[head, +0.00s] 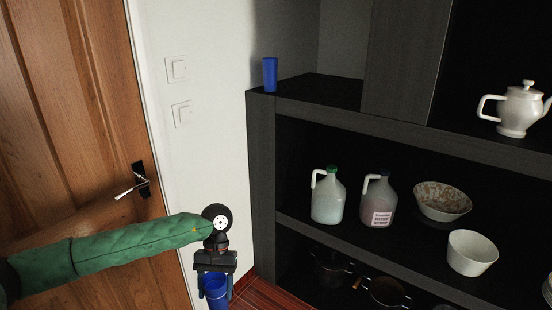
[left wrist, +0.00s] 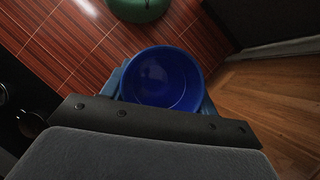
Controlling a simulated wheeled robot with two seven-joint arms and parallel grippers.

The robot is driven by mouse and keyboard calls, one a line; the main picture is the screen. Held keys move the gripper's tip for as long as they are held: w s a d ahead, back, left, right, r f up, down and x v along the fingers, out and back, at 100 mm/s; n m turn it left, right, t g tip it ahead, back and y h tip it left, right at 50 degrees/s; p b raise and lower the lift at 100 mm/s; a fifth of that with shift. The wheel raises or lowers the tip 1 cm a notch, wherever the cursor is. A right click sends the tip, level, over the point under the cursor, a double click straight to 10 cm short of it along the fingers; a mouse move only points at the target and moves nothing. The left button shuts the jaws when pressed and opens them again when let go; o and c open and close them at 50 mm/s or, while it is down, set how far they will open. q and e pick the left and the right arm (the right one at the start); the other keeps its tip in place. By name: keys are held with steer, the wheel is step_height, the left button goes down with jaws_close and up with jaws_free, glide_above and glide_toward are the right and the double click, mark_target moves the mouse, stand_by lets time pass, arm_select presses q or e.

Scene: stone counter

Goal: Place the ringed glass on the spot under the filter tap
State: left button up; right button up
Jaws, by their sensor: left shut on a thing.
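My left gripper (head: 215,283) hangs low in the head view, beside the shelf unit, with its fingers pointing down. It is shut on a blue glass (head: 217,294), held upright with its mouth toward the wrist. In the left wrist view the blue glass (left wrist: 162,78) sits between the two fingers, and its inside looks empty. A second blue glass (head: 270,74) stands upright on the shelf unit's top left corner. I cannot make out a ring on either glass. No filter tap shows. My right gripper is not in view.
A dark shelf unit (head: 262,180) fills the right side, holding two jugs (head: 327,198), bowls (head: 472,252), pots (head: 387,291) and a white teapot (head: 518,110). A wooden door (head: 75,110) stands at the left. Reddish floor (left wrist: 70,45) lies below the held glass.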

mark_target(204, 289)
arm_select(q)
steer(key=a, duration=0.3)
steer(key=shift+a, duration=0.15)
steer(key=shift+a+n, duration=0.3)
steer(key=shift+a, duration=0.15)
